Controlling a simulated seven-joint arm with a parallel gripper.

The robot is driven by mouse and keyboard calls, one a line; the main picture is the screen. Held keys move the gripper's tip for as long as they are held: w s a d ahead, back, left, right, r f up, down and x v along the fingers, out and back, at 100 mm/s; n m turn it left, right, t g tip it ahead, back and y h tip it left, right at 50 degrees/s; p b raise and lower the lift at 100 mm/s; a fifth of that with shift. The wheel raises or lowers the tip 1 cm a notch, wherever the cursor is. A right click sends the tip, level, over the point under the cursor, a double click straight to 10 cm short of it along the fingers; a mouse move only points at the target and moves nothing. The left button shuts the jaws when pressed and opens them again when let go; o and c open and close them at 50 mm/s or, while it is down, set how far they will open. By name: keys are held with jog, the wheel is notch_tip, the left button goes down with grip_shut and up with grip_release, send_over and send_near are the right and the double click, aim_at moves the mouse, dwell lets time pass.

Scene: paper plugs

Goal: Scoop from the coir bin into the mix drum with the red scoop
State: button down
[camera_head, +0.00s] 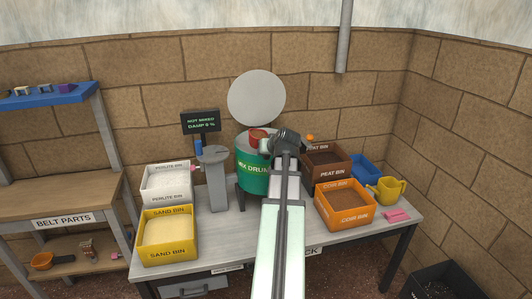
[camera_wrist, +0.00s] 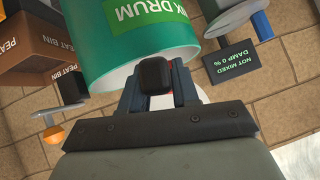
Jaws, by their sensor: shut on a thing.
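The green mix drum (camera_head: 252,178) stands at the back middle of the table, with its round grey lid (camera_head: 256,97) raised behind it. My gripper (camera_head: 274,144) is at the drum's upper right rim, shut on the red scoop (camera_head: 257,134), whose bowl shows at the drum's mouth. I cannot tell whether the bowl holds anything. The wrist view shows my gripper's fingers (camera_wrist: 155,78) against the mix drum (camera_wrist: 140,50); the scoop is mostly hidden there. The orange coir bin (camera_head: 343,219) stands at the front right of the table, with brown fill.
The brown peat bin (camera_head: 324,174) stands behind the coir bin. The white perlite bin (camera_head: 166,192) and yellow sand bin (camera_head: 167,250) are at left, beside a grey post (camera_head: 216,185). A dark screen (camera_head: 201,121) reads "NOT MIXED, DAMP 0 %". A yellow jug (camera_head: 388,190) stands at right.

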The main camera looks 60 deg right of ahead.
jog(key=shift+d+r+m+t+y, duration=0.1)
jog(key=shift+r+m+t+y, duration=0.1)
jog(key=shift+m+t+y, duration=0.35)
jog(key=shift+r+m+t+y, duration=0.2)
jog(key=shift+m+t+y, duration=0.15)
jog(key=shift+m+t, duration=0.25)
jog(key=shift+r+m+t+y, duration=0.25)
jog(key=shift+m+t+y, duration=0.45)
jog(key=shift+t, duration=0.25)
jog(key=shift+s+d+r+m+t, duration=0.2)
jog(key=shift+r+m+t, duration=0.1)
jog(key=shift+m+t, duration=0.45)
jog(key=shift+s+d+r+m+t+y, duration=0.1)
jog(key=shift+s+r+m+t+y, duration=0.1)
jog(key=shift+m+t, duration=0.3)
jog(key=shift+s+d+r+m+t+y, duration=0.1)
jog(key=shift+r+m+t+y, duration=0.1)
jog(key=shift+m+t, duration=0.3)
jog(key=m+t, duration=0.2)
jog(key=m, duration=0.1)
jog(key=s+d+m+t, duration=0.1)
jog(key=shift+r+m+t, duration=0.35)
jog(key=shift+r+m, duration=0.05)
jog(key=shift+d+h, duration=0.1)
jog(key=shift+h, duration=0.3)
